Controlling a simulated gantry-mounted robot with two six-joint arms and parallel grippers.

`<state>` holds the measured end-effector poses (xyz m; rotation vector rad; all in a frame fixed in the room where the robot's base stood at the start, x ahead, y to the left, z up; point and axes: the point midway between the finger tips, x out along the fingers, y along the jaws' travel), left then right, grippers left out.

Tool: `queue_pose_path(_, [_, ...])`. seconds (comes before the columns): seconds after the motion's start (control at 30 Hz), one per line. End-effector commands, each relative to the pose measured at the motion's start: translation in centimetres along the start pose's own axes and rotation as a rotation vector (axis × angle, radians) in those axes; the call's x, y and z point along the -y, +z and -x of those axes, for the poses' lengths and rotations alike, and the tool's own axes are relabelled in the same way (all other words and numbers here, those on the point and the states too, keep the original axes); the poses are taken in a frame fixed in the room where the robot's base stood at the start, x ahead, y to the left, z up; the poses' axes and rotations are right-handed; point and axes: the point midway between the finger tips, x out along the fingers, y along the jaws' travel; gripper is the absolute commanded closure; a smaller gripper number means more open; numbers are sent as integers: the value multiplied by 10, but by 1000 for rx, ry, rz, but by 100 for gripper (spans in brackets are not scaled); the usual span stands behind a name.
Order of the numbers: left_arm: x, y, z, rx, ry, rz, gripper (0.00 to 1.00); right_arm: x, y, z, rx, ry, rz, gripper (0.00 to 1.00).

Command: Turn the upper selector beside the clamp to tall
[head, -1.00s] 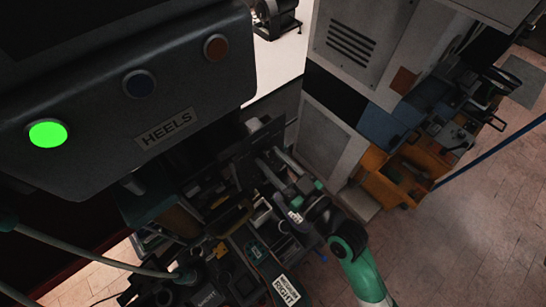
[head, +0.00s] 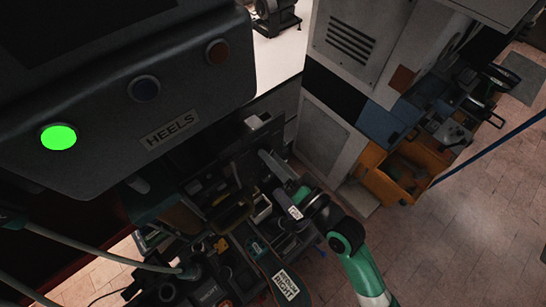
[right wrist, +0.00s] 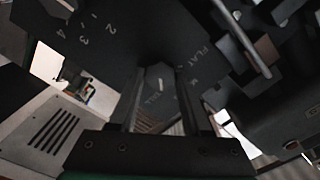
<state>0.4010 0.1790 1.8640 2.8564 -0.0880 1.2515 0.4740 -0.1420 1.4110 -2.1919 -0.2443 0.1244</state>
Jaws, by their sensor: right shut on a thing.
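My right gripper (right wrist: 160,98) is shut on the selector knob (right wrist: 158,76), whose grey pointed face shows between the two dark fingers in the right wrist view. The knob sits on a dark panel (right wrist: 115,45) with white lettering. "FLAT" and part of another word read to the right of the knob, and lettering that seems to end in "LL" shows between the fingers. The pointer's exact setting is hard to tell. In the head view my right gripper (head: 275,168) reaches up-left to the dark machine; the knob is hidden there. My left gripper is not in view.
A scale numbered 1 to 4 (right wrist: 80,38) lies left on the panel. A metal rod (right wrist: 240,38) stands close on the right. In the head view, the "HEELS" console (head: 110,90) hangs at the upper left, and a cluttered tray with a "RIGHT" label (head: 286,285) lies below.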

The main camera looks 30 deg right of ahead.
Motion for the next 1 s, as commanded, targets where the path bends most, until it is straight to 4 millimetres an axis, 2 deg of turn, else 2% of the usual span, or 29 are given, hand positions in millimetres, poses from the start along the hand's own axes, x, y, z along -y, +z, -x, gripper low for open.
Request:
queue_pose_path(0.33, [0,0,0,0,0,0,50,0,0,0,-2,0,-149,100])
queue_pose_path(0.87, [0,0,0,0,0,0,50,0,0,0,-1,0,-175,100])
queue_pose_path(0.9, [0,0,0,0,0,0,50,0,0,0,-1,0,-175,47])
queue_pose_path(1.0, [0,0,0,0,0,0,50,0,0,0,-1,0,-174,29])
